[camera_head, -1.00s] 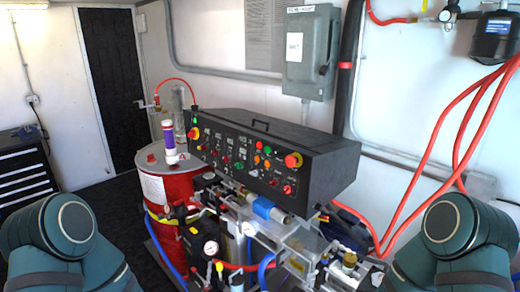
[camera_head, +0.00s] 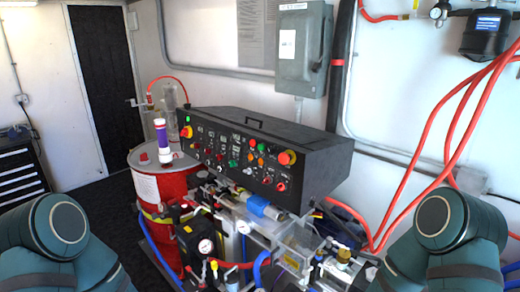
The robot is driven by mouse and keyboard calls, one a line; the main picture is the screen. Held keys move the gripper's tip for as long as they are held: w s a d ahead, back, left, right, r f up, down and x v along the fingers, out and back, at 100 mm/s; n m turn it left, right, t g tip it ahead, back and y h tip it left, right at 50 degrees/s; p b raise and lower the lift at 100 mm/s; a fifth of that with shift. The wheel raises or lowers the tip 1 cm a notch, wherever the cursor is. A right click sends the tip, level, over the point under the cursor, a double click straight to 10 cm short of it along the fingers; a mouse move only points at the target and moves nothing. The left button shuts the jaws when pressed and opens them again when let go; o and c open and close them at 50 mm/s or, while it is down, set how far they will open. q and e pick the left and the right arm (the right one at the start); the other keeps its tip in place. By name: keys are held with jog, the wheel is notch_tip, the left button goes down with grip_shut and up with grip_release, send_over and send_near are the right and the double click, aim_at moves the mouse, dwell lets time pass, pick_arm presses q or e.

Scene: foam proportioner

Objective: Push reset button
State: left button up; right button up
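The black control panel (camera_head: 243,160) of the foam proportioner stands in the middle of the view. Its sloped face carries several coloured buttons, knobs and switches, with a red emergency-type knob (camera_head: 287,157) at its right end and another (camera_head: 187,132) at its left end. The labels are too small to read, so I cannot tell which one is the reset button. Only upper links of my two arms show, at the lower left and lower right corners. Neither gripper is in view, and nothing of mine touches the panel.
A red drum (camera_head: 163,187) stands left of the machine. Pipes, gauges and a blue cylinder (camera_head: 262,207) sit below the panel. Red hoses (camera_head: 440,130) hang at the right wall. A grey electrical box (camera_head: 300,50) is on the back wall. Dark floor is free at left.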

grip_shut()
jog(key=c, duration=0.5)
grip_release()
